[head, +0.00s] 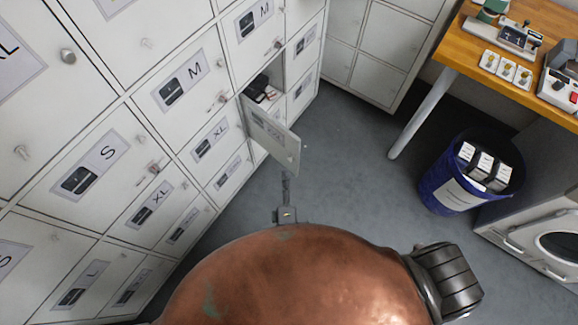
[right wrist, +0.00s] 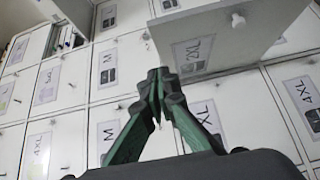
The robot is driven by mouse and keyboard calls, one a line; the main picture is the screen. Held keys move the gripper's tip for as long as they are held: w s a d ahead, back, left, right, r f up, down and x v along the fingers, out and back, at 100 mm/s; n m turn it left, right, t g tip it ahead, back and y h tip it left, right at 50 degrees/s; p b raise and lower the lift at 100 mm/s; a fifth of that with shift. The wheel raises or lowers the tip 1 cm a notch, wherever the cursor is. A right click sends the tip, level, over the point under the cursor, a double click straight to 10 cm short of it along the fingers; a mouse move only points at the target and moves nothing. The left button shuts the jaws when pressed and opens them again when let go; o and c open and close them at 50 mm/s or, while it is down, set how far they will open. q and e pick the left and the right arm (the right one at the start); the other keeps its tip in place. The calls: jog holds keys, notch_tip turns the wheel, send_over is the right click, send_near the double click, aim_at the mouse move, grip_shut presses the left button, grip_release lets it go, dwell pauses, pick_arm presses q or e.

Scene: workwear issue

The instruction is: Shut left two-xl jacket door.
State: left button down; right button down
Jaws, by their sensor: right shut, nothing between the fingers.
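A white locker door (head: 272,133) stands open in the head view, swung out from its compartment. Folded dark items (head: 260,88) lie inside that compartment. In the right wrist view an open door (right wrist: 200,45) bears a 2XL label and has a pale knob. My right gripper (right wrist: 157,78) is shut and empty, with its green fingers together. Its tips overlap the lower left part of the 2XL door in the picture; I cannot tell whether they touch it. In the head view my right gripper (head: 286,182) shows small, just below the open door. My left gripper is not in view.
Lockers labelled S, M, L and XL (head: 185,82) line the left. A wooden table (head: 455,55) with small equipment stands at upper right. A blue bin (head: 450,180) and a white machine (head: 540,230) stand at right. Grey floor (head: 345,180) is clear between.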

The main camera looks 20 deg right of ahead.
send_near(293, 139)
jog(key=w+a, duration=0.2)
jog(key=w, duration=0.2)
jog(key=shift+w+d+f+b, duration=0.15)
jog(key=shift+w+d, duration=0.2)
jog(key=shift+d, duration=0.2)
jog(key=shift+w+d+r+b, duration=0.1)
jog(key=shift+w+d, duration=0.2)
jog(key=shift+d, duration=0.2)
jog(key=shift+w+d+f+b, duration=0.15)
jog(key=shift+w+d, duration=0.2)
jog(key=shift+d, duration=0.2)
jog(key=shift+w+d, duration=0.1)
jog(key=shift+d, duration=0.05)
